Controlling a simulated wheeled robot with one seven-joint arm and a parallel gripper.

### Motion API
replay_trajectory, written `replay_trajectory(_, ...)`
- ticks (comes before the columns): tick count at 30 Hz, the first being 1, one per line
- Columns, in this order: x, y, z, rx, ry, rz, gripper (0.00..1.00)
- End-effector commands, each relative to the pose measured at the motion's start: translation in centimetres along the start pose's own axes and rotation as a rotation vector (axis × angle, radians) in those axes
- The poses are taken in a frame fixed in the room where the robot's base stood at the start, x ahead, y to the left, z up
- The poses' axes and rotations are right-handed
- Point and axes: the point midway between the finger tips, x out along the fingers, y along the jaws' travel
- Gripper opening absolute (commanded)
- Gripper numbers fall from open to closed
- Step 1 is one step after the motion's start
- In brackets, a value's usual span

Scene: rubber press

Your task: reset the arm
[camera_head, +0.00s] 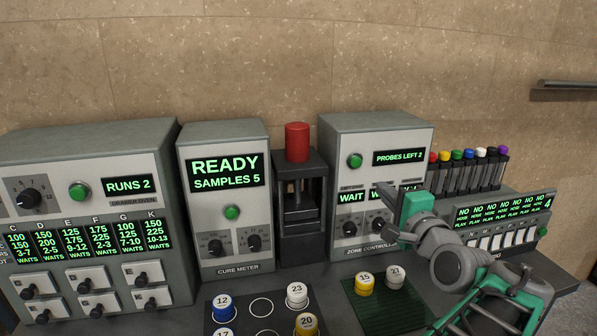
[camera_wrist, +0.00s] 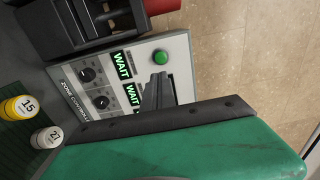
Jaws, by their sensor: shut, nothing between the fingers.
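My arm (camera_head: 462,262) rises from the lower right in the head view, with a green and grey gripper (camera_head: 388,205) in front of the zone controller (camera_head: 345,258). The gripper covers part of the controller's displays and knobs. In the wrist view the dark fingers (camera_wrist: 158,92) are together with nothing between them, over the face of the zone controller (camera_wrist: 180,50). Its display reads PROBES LEFT 2, and WAIT shows on its smaller displays.
The cure meter (camera_head: 222,135) reads READY, SAMPLES 5. A press with a red top (camera_head: 297,142) stands beside it. Numbered samples sit on a dark mat (camera_head: 232,328) and a green mat (camera_head: 400,312). The drawer oven (camera_head: 90,140) is at left; capped tubes (camera_head: 470,170) are at right.

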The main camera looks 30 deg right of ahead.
Motion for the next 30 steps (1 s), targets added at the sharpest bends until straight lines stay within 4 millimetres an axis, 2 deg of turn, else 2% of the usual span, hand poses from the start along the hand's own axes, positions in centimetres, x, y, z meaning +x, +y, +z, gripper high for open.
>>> replay_trajectory(2,0.9,1.1,1.8,-0.046,-0.034,0.045,0.00)
replay_trajectory(4,2.2,3.4,5.0,-0.140,-0.094,0.129,0.00)
replay_trajectory(5,2.7,4.7,6.8,-0.197,-0.131,0.177,0.00)
replay_trajectory(6,3.1,6.7,9.5,-0.287,-0.190,0.246,0.00)
replay_trajectory(8,3.1,9.8,13.6,-0.440,-0.292,0.351,0.00)
replay_trajectory(9,2.7,11.8,16.1,-0.543,-0.363,0.415,0.00)
replay_trajectory(11,1.3,14.7,19.6,-0.696,-0.477,0.504,0.00)
replay_trajectory(12,0.0,16.4,21.6,-0.798,-0.556,0.556,0.00)
replay_trajectory(14,-2.3,18.7,24.3,-0.950,-0.678,0.623,0.00)
replay_trajectory(15,-4.1,20.1,25.8,-1.049,-0.763,0.663,0.00)
replay_trajectory(18,-8.7,22.8,28.1,-1.267,-0.964,0.741,0.00)
replay_trajectory(22,-13.1,24.4,29.1,-1.444,-1.144,0.794,0.00)
replay_trajectory(25,-14.5,24.9,29.2,-1.497,-1.202,0.810,0.00)
replay_trajectory(30,-14.7,24.9,29.1,-1.504,-1.211,0.814,0.00)
